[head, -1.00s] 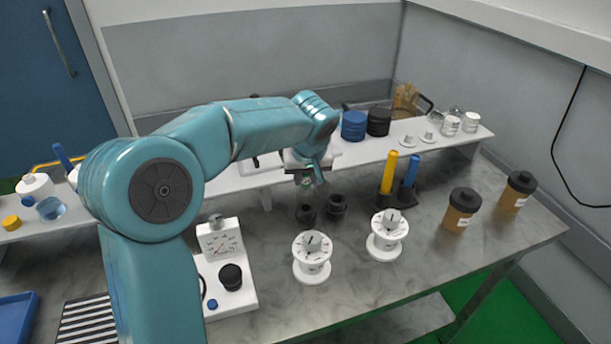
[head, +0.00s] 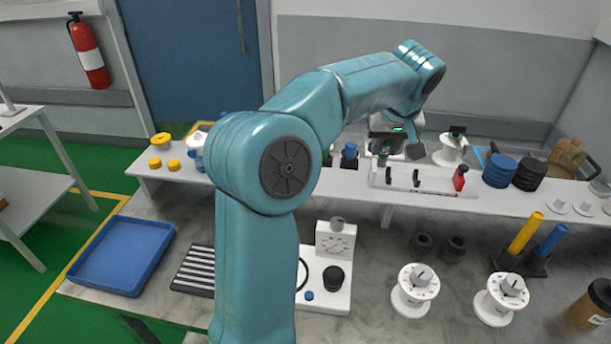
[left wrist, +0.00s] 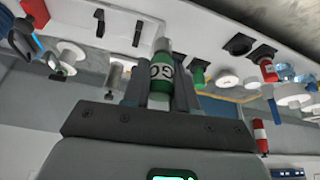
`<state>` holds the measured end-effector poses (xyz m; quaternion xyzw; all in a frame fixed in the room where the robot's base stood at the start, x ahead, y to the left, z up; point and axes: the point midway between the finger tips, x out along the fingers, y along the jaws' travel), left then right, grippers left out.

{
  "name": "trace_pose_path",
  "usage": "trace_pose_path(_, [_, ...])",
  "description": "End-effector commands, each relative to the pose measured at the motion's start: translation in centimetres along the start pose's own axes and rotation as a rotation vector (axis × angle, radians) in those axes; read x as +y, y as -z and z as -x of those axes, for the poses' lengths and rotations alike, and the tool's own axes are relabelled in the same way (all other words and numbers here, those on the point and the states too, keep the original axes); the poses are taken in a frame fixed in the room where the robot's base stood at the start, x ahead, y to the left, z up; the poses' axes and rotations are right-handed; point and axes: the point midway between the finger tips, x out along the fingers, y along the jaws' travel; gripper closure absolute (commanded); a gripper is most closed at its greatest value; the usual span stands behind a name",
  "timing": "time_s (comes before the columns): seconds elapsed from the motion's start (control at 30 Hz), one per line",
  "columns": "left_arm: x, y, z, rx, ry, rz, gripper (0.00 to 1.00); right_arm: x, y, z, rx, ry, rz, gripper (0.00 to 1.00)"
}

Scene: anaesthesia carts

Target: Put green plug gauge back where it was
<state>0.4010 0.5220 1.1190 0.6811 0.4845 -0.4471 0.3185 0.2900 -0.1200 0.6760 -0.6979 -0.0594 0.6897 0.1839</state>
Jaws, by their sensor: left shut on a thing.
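The green plug gauge (left wrist: 160,75), marked GO with a grey end, is clamped between the fingers of my left gripper (left wrist: 162,92) in the left wrist view. In the head view the left gripper (head: 388,150) is over the back shelf, at the left end of a low white rack (head: 430,187). Only a small green part of the gauge shows there. The rack has black uprights (head: 415,179) and a red item (head: 460,178) at its right end. The gauge appears apart from the rack. My right gripper is out of view.
Blue and black discs (head: 499,171) stand right of the rack, and a blue-topped item (head: 349,152) left of it. On the bench below are white dials (head: 415,289), a white gauge stand (head: 338,262) and a blue tray (head: 122,255).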

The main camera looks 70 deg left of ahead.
Motion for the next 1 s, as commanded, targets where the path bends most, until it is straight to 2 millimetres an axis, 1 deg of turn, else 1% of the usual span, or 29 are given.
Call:
trace_pose_path(0.03, [-2.4,2.2,1.8,0.005,0.025,0.064,1.00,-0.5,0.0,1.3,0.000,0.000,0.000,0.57])
trace_pose_path(0.1, [-5.6,4.3,3.4,0.004,0.061,0.142,1.00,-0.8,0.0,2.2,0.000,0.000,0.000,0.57])
trace_pose_path(0.17, [-8.1,5.8,4.5,0.002,0.089,0.206,1.00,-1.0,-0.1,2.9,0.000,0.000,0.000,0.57])
trace_pose_path(0.2, [-9.7,6.7,5.2,0.002,0.106,0.245,1.00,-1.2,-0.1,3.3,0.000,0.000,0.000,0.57])
trace_pose_path(0.3, [-13.0,8.4,6.5,0.000,0.140,0.322,1.00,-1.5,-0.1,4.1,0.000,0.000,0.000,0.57])
trace_pose_path(0.4, [-15.5,9.1,7.1,-0.001,0.165,0.375,1.00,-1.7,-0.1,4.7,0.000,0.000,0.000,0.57])
trace_pose_path(0.5, [-16.8,9.2,7.1,-0.003,0.176,0.403,1.00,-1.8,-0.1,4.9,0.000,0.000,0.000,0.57])
trace_pose_path(0.57, [-17.2,9.0,6.5,-0.005,0.181,0.411,1.00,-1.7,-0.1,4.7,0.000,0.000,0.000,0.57])
trace_pose_path(0.63, [-17.3,8.4,5.1,-0.007,0.183,0.412,1.00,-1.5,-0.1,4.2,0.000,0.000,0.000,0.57])
trace_pose_path(0.77, [-17.3,6.8,1.5,-0.009,0.183,0.411,1.00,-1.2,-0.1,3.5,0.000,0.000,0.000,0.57])
trace_pose_path(0.9, [-17.3,5.2,-2.2,-0.008,0.183,0.411,1.00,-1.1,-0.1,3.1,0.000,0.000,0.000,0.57])
trace_pose_path(1.0, [-17.3,4.2,-4.5,-0.007,0.182,0.410,1.00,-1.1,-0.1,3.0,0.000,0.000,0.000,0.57])
